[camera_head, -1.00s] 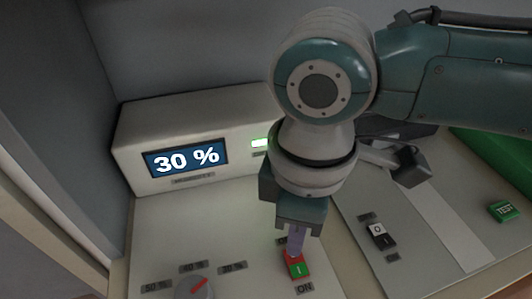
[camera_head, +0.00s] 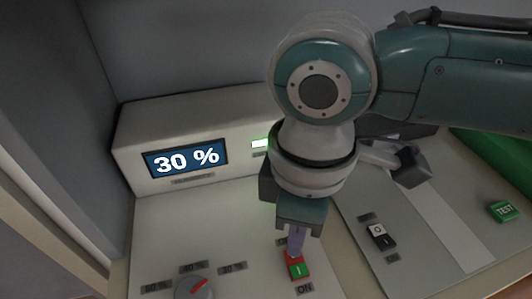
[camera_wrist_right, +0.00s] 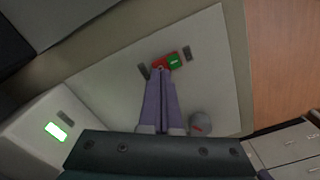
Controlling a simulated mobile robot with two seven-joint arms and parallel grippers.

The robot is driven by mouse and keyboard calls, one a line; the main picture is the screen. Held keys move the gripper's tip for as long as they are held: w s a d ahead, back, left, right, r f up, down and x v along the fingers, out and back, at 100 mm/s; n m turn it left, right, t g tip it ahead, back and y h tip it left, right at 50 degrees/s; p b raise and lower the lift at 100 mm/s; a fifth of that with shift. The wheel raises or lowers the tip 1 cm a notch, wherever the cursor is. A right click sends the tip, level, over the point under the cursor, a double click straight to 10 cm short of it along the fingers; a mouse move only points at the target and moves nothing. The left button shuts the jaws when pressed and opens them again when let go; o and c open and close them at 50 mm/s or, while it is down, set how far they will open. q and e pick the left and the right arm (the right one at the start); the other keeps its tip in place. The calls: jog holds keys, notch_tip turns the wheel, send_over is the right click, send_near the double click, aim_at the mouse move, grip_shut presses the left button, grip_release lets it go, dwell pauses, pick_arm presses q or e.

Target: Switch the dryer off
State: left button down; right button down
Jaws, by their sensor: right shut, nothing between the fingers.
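The dryer's panel (camera_head: 235,225) is off-white and carries a red and green rocker switch (camera_head: 297,271) with an ON label by its green end. The switch also shows in the right wrist view (camera_wrist_right: 174,61). My right gripper (camera_head: 294,256) is shut and empty, pointing down with its purple fingertips at the red half of the switch. In the right wrist view the fingertips (camera_wrist_right: 161,72) overlap the red part. I cannot tell whether they touch it. The label at the red end is mostly hidden. The display (camera_head: 186,160) reads 30 %. My left gripper is not in view.
A grey knob (camera_head: 195,287) with a red pointer sits left of the switch, among percent labels. A green indicator (camera_head: 260,142) is lit beside the display. At the right are a black and white switch (camera_head: 381,236) and a green TEST button (camera_head: 503,211). A wall stands behind.

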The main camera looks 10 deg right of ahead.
jog(key=shift+f, duration=0.15)
dwell(0.6)
jog(key=shift+f+b, duration=0.55)
jog(key=shift+f, duration=0.25)
dwell(0.4)
notch_tip(320, 180, up, 7)
jog(key=p, duration=0.8)
jog(key=shift+r, duration=0.1)
